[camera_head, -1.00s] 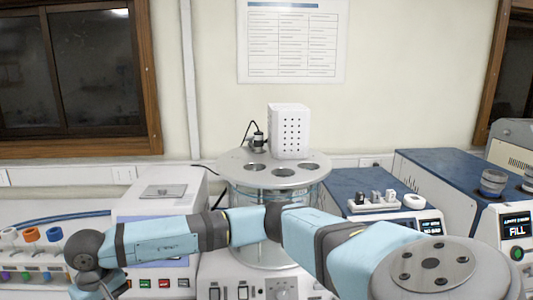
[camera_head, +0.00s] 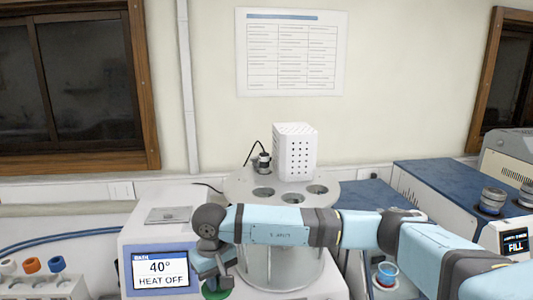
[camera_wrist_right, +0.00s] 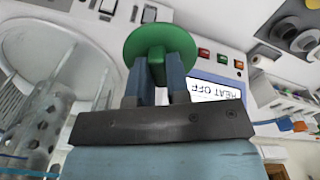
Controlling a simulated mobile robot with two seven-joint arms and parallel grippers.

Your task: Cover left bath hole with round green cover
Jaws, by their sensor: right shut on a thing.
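The round green cover (camera_wrist_right: 140,38) is a disc with a knob, held between the two fingers of my right gripper (camera_wrist_right: 158,75) in the right wrist view. In the head view the right gripper (camera_head: 213,282) hangs low before the bath display, with a sliver of the green cover (camera_head: 216,293) at the bottom edge. The round bath plate (camera_head: 238,184) lies to the right and farther back. Its left hole (camera_head: 263,194) is uncovered, and two more open holes show beside it. My right forearm hides the plate's front edge. My left gripper is not in view.
A white perforated box (camera_head: 295,152) and a small black-and-metal device (camera_head: 262,161) stand on the plate's back. The display (camera_head: 161,271) reads 40°, HEAT OFF. A blue-topped machine (camera_head: 445,188) is on the right.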

